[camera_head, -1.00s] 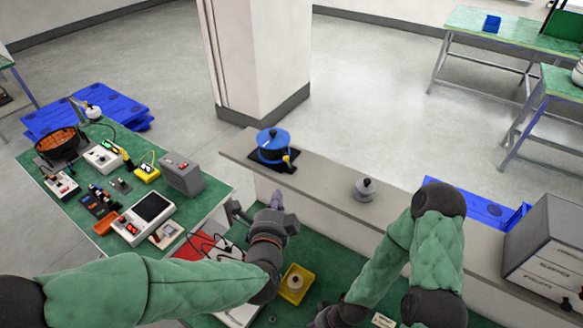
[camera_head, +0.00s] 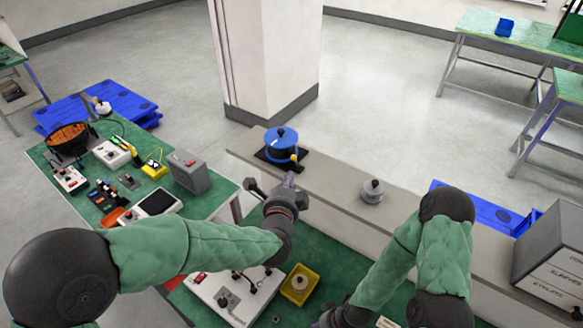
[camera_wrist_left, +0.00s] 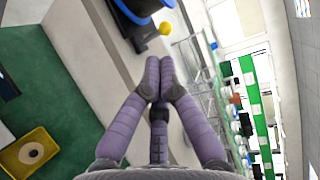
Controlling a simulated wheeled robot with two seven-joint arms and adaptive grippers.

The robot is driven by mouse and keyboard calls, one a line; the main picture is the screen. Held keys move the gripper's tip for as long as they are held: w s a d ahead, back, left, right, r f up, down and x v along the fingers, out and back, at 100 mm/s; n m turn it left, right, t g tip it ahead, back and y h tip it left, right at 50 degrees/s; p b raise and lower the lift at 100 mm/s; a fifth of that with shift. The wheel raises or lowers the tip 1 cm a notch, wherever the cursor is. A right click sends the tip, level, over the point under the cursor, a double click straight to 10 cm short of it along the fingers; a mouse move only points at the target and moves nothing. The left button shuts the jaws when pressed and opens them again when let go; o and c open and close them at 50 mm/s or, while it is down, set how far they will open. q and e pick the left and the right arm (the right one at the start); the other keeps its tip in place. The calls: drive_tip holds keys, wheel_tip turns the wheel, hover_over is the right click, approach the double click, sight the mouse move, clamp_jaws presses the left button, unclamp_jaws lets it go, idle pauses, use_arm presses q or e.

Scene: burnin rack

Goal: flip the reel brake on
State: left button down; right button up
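The blue reel (camera_head: 281,137) sits on a black base on the grey ledge, with a brake lever ending in a yellow knob (camera_head: 294,157) at its near right side. In the left wrist view, part of the reel (camera_wrist_left: 130,8) and the yellow knob (camera_wrist_left: 166,28) show just beyond my fingertips. My left gripper (camera_head: 289,180) is in front of the ledge, close to the knob but apart from it. Its purple fingers (camera_wrist_left: 158,66) are together, with nothing between them. My right gripper (camera_head: 328,318) is low at the bottom edge, mostly cut off; its fingers are hidden.
A grey lidded pot-like object (camera_head: 372,191) stands on the ledge (camera_head: 335,178) right of the reel. A yellow tray (camera_head: 300,283) lies on the green bench below. A grey drawer box (camera_head: 553,250) stands at right. Instruments crowd the left table (camera_head: 225,190).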

sight(296, 162)
use_arm(q)
drive_tip(key=x, duration=0.6)
drive_tip(key=shift+w, duration=0.25)
use_arm(e)
drive_tip(key=shift+r, duration=0.1)
drive_tip(key=shift+r, duration=0.1)
drive_tip(key=shift+r+p, duration=0.5)
drive_tip(key=shift+p, duration=0.2)
use_arm(q)
drive_tip(key=shift+w+d+r+g+p, duration=0.15)
drive_tip(key=shift+r+g+p, duration=0.15)
drive_tip(key=shift+p, duration=0.15)
use_arm(e)
drive_tip(key=shift+w+d+r, duration=0.1)
drive_tip(key=shift+w+r, duration=0.05)
drive_tip(key=shift+r, duration=0.3)
